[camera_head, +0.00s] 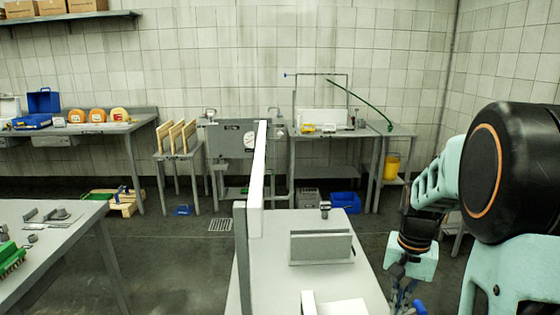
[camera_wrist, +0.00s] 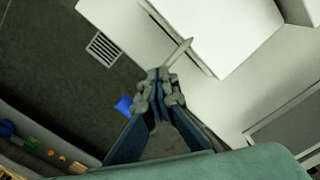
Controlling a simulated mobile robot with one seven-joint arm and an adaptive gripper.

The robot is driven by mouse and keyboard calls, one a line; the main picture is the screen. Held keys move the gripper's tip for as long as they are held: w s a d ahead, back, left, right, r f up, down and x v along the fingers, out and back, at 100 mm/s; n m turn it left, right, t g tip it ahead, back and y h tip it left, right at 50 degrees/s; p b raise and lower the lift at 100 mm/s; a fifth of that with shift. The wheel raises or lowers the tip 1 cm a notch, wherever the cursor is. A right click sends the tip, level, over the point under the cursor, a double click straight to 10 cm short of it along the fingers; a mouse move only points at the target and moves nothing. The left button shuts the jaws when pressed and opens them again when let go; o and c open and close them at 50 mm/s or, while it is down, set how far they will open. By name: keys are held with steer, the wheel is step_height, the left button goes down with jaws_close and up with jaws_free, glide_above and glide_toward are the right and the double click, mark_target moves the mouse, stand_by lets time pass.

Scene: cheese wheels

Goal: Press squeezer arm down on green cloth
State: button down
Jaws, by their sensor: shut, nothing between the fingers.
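A long pale bar (camera_head: 258,165) stands upright beside a grey post (camera_head: 241,260) at the near table's left edge. It looks like the raised squeezer arm, but I cannot tell for sure. I cannot make out a green cloth in either view. My gripper (camera_head: 402,290) hangs at the right side of the near table, partly cut off by the frame. In the wrist view my gripper (camera_wrist: 160,88) is shut and empty, with its fingertips close together. A white slab (camera_wrist: 235,35) lies beyond the fingertips.
A grey block (camera_head: 320,247) and a white piece (camera_head: 338,307) sit on the near table (camera_head: 275,235). A side table (camera_head: 85,222) at left holds a green brush-like thing (camera_head: 12,257). Benches line the back wall. Floor between them is mostly clear, with a drain (camera_head: 220,225).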

steer(key=shift+s, duration=0.1)
steer(key=shift+r+p, duration=2.8)
steer(key=shift+r, duration=0.55)
step_height(320, 180, up, 8)
steer(key=p, duration=0.6)
